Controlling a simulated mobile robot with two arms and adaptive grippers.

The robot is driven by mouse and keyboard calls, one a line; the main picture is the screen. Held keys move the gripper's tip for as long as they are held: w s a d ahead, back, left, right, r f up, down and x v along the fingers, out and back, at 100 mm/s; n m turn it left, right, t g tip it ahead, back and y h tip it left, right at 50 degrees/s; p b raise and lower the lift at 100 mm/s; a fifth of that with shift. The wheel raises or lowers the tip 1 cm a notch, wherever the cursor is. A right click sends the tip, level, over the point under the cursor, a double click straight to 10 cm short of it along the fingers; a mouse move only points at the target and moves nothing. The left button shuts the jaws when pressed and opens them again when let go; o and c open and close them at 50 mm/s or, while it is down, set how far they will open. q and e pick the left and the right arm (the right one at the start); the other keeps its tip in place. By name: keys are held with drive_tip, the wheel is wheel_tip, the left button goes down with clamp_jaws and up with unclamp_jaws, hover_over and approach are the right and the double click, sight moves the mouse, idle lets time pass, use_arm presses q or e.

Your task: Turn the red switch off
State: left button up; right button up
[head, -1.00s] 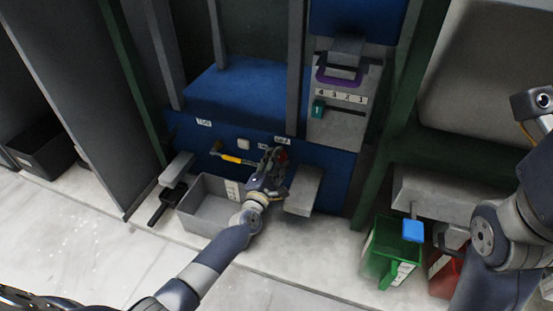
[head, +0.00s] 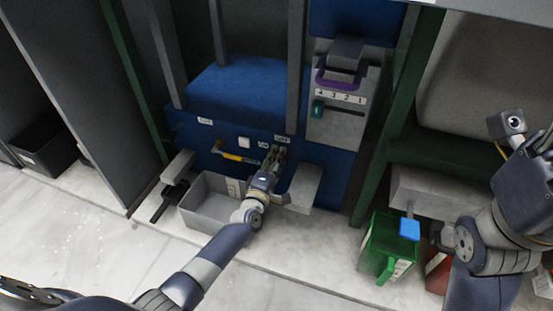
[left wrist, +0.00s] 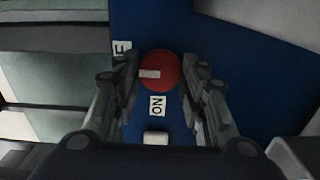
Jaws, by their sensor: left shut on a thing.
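The red switch (left wrist: 163,67) is a round red knob with a white bar on the blue press panel. In the left wrist view the bar lies about level, on the knob's left half. An ON label (left wrist: 157,106) sits just below the knob, and another label (left wrist: 122,47), partly hidden by a finger, is at its upper left. My left gripper (head: 279,153) is at the panel, its fingers (left wrist: 161,80) on either side of the knob and shut on it. In the head view the fingers hide the knob. My right arm shows at the right, but its fingers are not seen.
A yellow-handled lever (head: 235,158) is left of my left gripper. A grey bin (head: 205,205) stands below, and a grey block (head: 305,188) juts out at the right. A green bin (head: 390,245) and a red bin (head: 437,275) stand further right.

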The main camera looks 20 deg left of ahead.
use_arm(q)
drive_tip(key=o, duration=1)
drive_tip(key=shift+o, duration=0.2)
drive_tip(key=s, duration=1.2)
drive_tip(key=shift+a, duration=0.15)
